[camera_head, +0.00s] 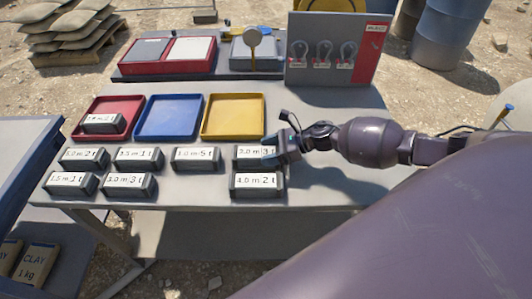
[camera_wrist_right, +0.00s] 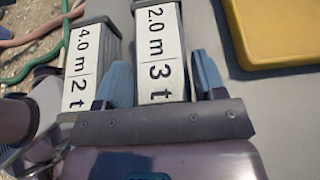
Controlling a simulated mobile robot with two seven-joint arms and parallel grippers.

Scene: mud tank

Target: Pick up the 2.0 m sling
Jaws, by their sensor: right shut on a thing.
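The 2.0 m sling is a dark block with a white label reading "2.0 m 3 t" (camera_wrist_right: 158,45). In the head view it stands on the grey table (camera_head: 325,180) at the right end of the back row of blocks (camera_head: 254,152). My right gripper (camera_head: 274,153) reaches it from the right. In the right wrist view my right gripper (camera_wrist_right: 165,82) is shut on the block, one blue finger on each side. I cannot tell any gap under the block. My left gripper is not in view.
The "4.0 m 2 t" block (camera_head: 256,185) stands close beside, in front. Several other labelled blocks stand to the left. Red (camera_head: 127,102), blue (camera_head: 169,116) and yellow (camera_head: 233,116) trays lie behind; the red one holds a block. A shackle board (camera_head: 370,55) stands at the back right.

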